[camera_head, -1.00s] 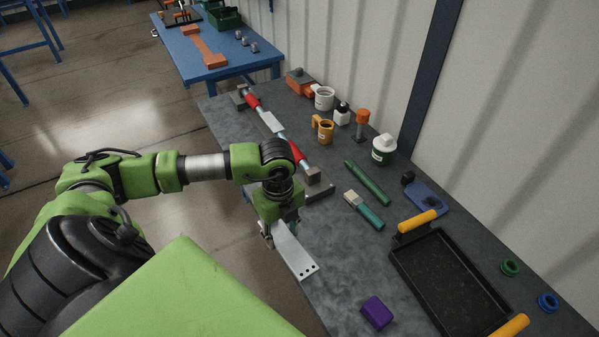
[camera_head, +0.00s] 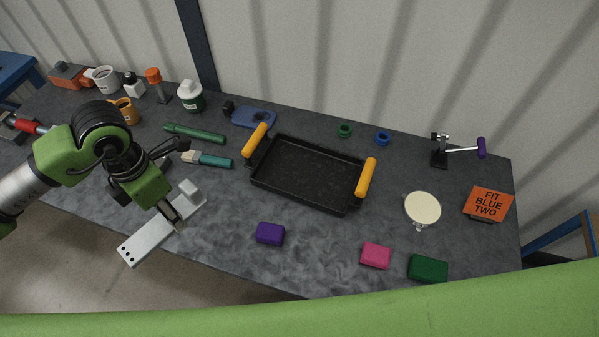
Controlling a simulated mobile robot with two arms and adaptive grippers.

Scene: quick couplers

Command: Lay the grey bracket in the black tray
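The grey bracket (camera_head: 148,240) is a light metal L-shaped piece with several small holes at its near end and an upright block at its far end. My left gripper (camera_head: 176,217) is shut on the bracket near its middle and holds it at the table's front edge, left of the tray. I cannot tell how high above the table it is. The black tray (camera_head: 308,176) lies empty in the middle of the table, with a yellow handle at each end. My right gripper does not show.
A purple block (camera_head: 270,233) lies in front of the tray; pink (camera_head: 376,255) and green (camera_head: 427,267) blocks lie to its right. A blue part (camera_head: 255,117) sits behind the tray.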

